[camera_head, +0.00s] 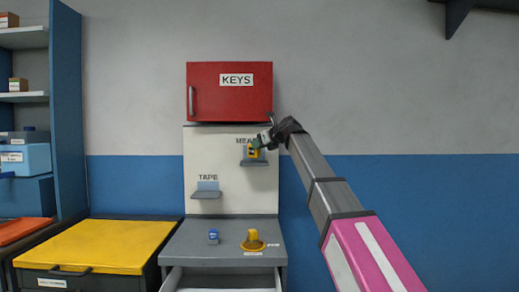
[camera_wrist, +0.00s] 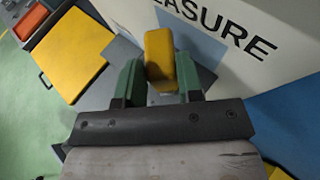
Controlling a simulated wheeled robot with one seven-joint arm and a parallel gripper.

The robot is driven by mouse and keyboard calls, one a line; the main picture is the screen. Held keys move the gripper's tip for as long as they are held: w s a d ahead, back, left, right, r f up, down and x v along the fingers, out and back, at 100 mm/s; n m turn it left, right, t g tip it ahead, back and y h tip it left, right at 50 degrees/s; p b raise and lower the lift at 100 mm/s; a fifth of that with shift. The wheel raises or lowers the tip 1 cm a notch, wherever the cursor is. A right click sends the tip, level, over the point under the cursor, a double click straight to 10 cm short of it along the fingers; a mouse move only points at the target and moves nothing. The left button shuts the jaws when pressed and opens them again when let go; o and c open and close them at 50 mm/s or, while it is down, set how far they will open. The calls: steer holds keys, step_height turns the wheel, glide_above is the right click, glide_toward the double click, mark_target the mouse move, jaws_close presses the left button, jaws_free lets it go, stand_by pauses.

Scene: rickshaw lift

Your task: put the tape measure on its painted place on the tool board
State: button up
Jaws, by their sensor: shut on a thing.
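The yellow tape measure (camera_head: 252,153) is between the green fingers of my gripper (camera_head: 257,146), which is shut on it. In the wrist view the tape measure (camera_wrist: 160,50) stands out past the fingertips of my gripper (camera_wrist: 157,72). The pale tool board (camera_head: 225,145) has the word MEASURE, partly hidden by my gripper, above a small grey ledge (camera_head: 259,164). The tape measure is in front of the painted patch there, just above the ledge. I cannot tell whether it touches the ledge. Most of that patch is hidden.
A second ledge (camera_head: 206,195) under the word TAPE holds nothing; a blue-grey patch shows above it. A red KEYS cabinet (camera_head: 229,100) is above the board. A yellow roll (camera_head: 252,242) and a small blue thing (camera_head: 213,236) are on the grey top below. An open drawer (camera_head: 221,280) juts out.

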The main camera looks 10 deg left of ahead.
steer(key=shift+f, duration=0.8)
steer(key=o, duration=1)
steer(key=shift+c, duration=0.2)
